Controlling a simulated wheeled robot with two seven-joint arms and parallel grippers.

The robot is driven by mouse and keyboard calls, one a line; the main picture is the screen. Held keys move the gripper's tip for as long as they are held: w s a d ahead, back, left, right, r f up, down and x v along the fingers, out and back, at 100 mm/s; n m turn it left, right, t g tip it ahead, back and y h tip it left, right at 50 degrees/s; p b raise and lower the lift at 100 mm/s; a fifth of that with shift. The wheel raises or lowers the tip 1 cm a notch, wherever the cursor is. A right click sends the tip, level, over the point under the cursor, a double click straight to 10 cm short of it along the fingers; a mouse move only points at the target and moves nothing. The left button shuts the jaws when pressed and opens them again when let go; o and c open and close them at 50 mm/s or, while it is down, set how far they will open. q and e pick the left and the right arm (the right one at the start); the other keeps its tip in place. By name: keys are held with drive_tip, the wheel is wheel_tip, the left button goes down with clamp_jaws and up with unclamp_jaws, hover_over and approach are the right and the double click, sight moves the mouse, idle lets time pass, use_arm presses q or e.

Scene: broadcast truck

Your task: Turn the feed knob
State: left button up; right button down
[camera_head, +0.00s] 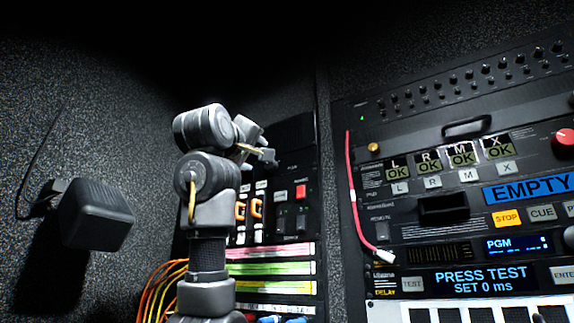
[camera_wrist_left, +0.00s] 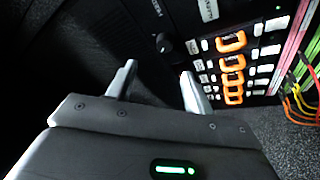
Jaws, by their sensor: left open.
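A small round dark knob (camera_wrist_left: 192,46) is on the black rack panel in the left wrist view, beside a column of orange-framed switches. Its lettering is too small for me to read, so I cannot tell for sure that it is the feed knob. My left gripper (camera_wrist_left: 158,72) is open and empty, its two fingers apart and pointing toward the panel near the knob. In the head view my left gripper (camera_head: 264,157) is in front of the upper part of the left rack, and my arm hides part of that panel. My right gripper is not in view.
Orange-framed switches (camera_wrist_left: 232,62) line the panel. Coloured strips (camera_head: 270,268) and yellow and orange cables (camera_head: 160,285) are lower down. A black box (camera_head: 96,215) juts from the left wall. A red cable (camera_head: 354,200) hangs at the right rack's edge.

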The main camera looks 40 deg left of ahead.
sight(269, 165)
use_arm(q)
drive_tip(key=shift+h, duration=0.3)
drive_tip(key=p+x, duration=0.2)
drive_tip(key=x, duration=0.1)
drive_tip(key=p+x, duration=0.2)
drive_tip(key=x, duration=0.1)
drive_tip(key=p+x, duration=0.2)
drive_tip(key=x, duration=0.2)
drive_tip(key=shift+a+f+p, duration=0.15)
drive_tip(key=shift+a+p, duration=0.15)
drive_tip(key=shift+p, duration=0.05)
drive_tip(key=shift+w+a+p, duration=0.15)
drive_tip(key=shift+w+p, duration=0.15)
drive_tip(key=shift+w, duration=0.2)
drive_tip(key=shift+c, duration=0.3)
